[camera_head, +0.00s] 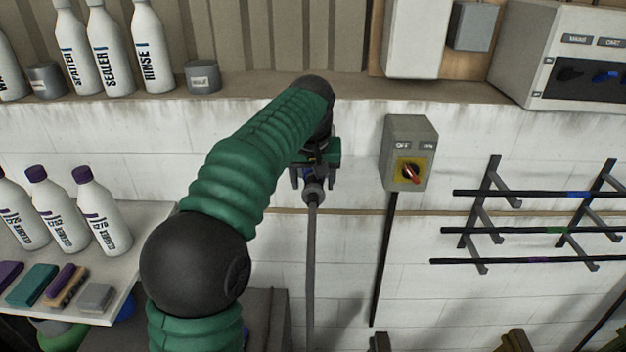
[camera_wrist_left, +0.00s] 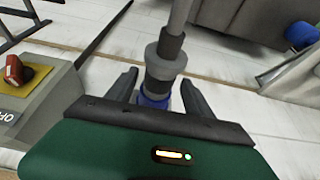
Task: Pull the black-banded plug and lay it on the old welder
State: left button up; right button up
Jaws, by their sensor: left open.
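My left gripper (camera_head: 315,182) is up against the white wall, left of the switch box. Its jaws are open. In the left wrist view the two fingers (camera_wrist_left: 153,88) stand on either side of a grey plug (camera_wrist_left: 166,62) with dark bands and a blue ring at its base. I cannot tell whether the fingers touch it. The plug's tail also shows in the head view (camera_head: 314,190), with a grey cable (camera_head: 311,260) hanging straight down. A dark grey box (camera_head: 268,312) stands low behind my arm, partly hidden; I cannot tell whether it is the old welder.
A grey switch box (camera_head: 409,150) with a red knob is right of the gripper. A rack with black rods (camera_head: 540,230) is farther right. White bottles (camera_head: 100,215) and sponges stand on a side table (camera_head: 150,222) at left. A ledge (camera_head: 250,88) runs above.

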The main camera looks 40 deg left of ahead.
pick_arm(q)
jog(key=shift+w, duration=0.25)
jog(key=c, duration=1.3)
jog(key=o, duration=0.9)
grip_shut()
pick_arm(e)
jog(key=shift+w+f, duration=0.1)
jog(key=shift+w, duration=0.1)
pick_arm(q)
jog(key=shift+r, duration=0.15)
jog(key=shift+s+f, duration=0.15)
jog(key=shift+f, duration=0.05)
pick_arm(e)
jog(key=shift+w+a+f, duration=0.25)
